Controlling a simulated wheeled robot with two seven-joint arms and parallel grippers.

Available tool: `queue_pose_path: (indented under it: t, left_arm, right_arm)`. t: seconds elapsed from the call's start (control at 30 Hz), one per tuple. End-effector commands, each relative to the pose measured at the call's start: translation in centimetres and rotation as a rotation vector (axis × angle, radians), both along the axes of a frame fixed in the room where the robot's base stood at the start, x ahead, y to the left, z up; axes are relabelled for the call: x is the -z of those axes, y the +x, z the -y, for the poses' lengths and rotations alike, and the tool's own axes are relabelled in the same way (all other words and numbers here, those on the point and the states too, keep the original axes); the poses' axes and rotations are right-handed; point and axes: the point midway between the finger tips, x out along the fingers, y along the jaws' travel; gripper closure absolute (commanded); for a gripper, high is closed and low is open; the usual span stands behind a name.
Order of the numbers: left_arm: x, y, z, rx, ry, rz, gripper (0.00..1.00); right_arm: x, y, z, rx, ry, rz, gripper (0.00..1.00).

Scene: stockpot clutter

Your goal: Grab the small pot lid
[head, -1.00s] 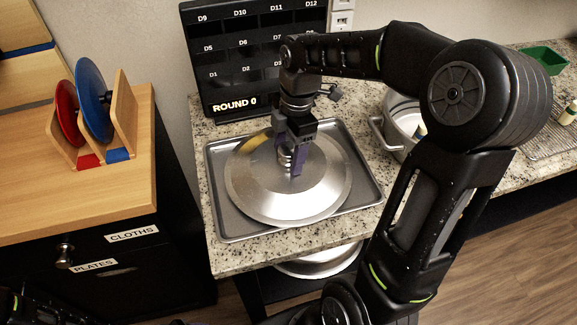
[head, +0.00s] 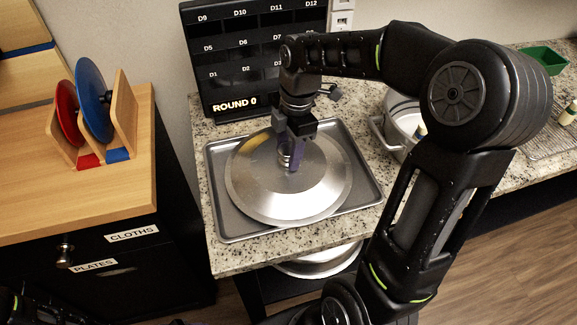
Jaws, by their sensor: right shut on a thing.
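A round silver pot lid (head: 290,185) lies on a grey metal tray (head: 228,232) on the granite counter. My right gripper (head: 290,163) reaches down from above and is shut on the lid's knob at its middle. The fingers mostly hide the knob. The lid looks to be still resting in the tray. My left gripper is not in view; only a dark bit of an arm shows at the lower left corner.
A silver pot (head: 400,125) stands right of the tray. A black rack (head: 235,60) with labelled slots stands behind it. A wooden plate holder (head: 125,115) with a red and a blue plate is at left. Another round metal piece (head: 320,262) lies below the counter.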

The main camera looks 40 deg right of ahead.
Motion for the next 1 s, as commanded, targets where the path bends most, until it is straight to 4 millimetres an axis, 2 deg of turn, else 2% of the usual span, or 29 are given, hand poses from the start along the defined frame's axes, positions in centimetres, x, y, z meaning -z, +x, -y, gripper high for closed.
queue_pose_path:
  t: [0.67, 0.83, 1.0]
  left_arm:
    - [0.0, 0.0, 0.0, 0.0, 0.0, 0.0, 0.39]
    - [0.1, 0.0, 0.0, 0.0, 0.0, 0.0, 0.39]
    - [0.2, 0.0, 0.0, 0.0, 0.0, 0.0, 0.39]
  right_arm:
    - [-0.3, 0.1, 0.0, 0.0, 0.0, 0.002, 1.0]
    - [-2.0, 0.1, 0.0, 0.0, -0.001, 0.006, 1.0]
    - [-5.1, 0.2, 0.0, 0.0, 0.0, 0.007, 1.0]
